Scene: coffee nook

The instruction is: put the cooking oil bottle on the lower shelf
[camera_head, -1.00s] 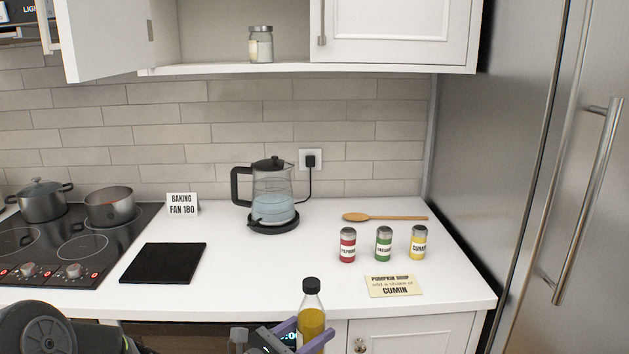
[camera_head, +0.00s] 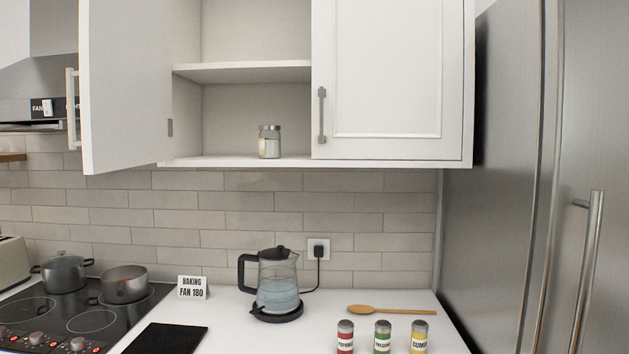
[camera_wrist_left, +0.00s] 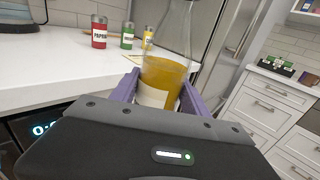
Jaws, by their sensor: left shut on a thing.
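The cooking oil bottle (camera_wrist_left: 166,75) is clear with yellow oil and a pale label. It shows in the left wrist view, where my left gripper (camera_wrist_left: 157,90) is shut on it, purple fingers on either side. The bottle's top is cut off by that view's edge. Neither the bottle nor my grippers show in the head view. The lower shelf (camera_head: 222,161) is the floor of the open wall cabinet. A glass jar (camera_head: 269,142) with a metal lid stands on its right part. An upper shelf (camera_head: 245,71) is above it and looks empty.
The left cabinet door (camera_head: 122,85) stands open; the right door (camera_head: 392,75) is closed. A kettle (camera_head: 277,285), several spice jars (camera_head: 382,338), a wooden spoon (camera_head: 390,310) and a sign (camera_head: 192,287) are on the counter. Pots (camera_head: 125,283) sit on the hob. The lower shelf's left part is free.

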